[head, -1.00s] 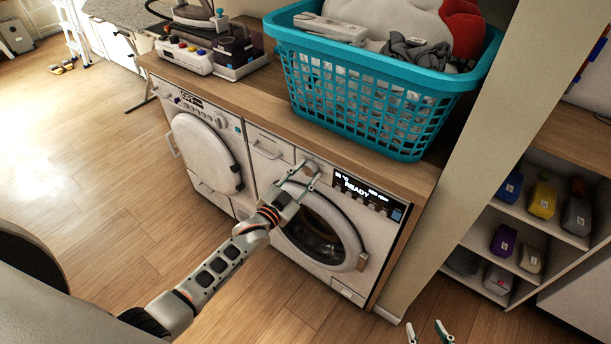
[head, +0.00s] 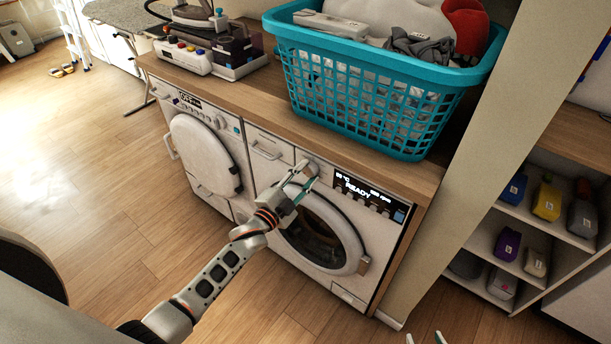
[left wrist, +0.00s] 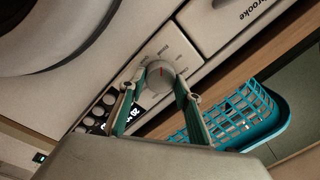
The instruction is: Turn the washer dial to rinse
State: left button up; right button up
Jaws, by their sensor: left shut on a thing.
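Only the fingertips of my right gripper (head: 425,338) show at the bottom edge, spread apart and empty.
A second white machine (head: 203,150) stands left of the washer. A teal laundry basket (head: 380,112) and an ironing set (head: 210,45) are on the wooden counter (head: 262,104) above.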

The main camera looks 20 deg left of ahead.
dwell(0.3)
pick_arm(q)
jog(key=o, duration=1.1)
jog(key=v, duration=1.2)
jog(key=s+d+f+n+g+y, duration=0.1)
jog(key=s+f+n+g, duration=0.1)
jog(key=s, duration=0.5)
jog(key=s+d+f+n+g, duration=0.1)
jog(key=s+f+n+g, duration=0.1)
jog(key=s+f+n, duration=0.2)
jog(key=s+d+f+n+g+y, duration=0.1)
jog(key=s+f+n+g, duration=0.2)
jog(key=s+f, duration=0.3)
jog(key=shift+s+f+n+y, duration=0.15)
jog(key=shift+s+n, duration=0.15)
jog(key=shift+s, duration=0.7)
jog(key=shift+s+f+n+y, duration=0.2)
jog(key=shift+s+n, duration=0.1)
jog(key=shift+s, duration=0.65)
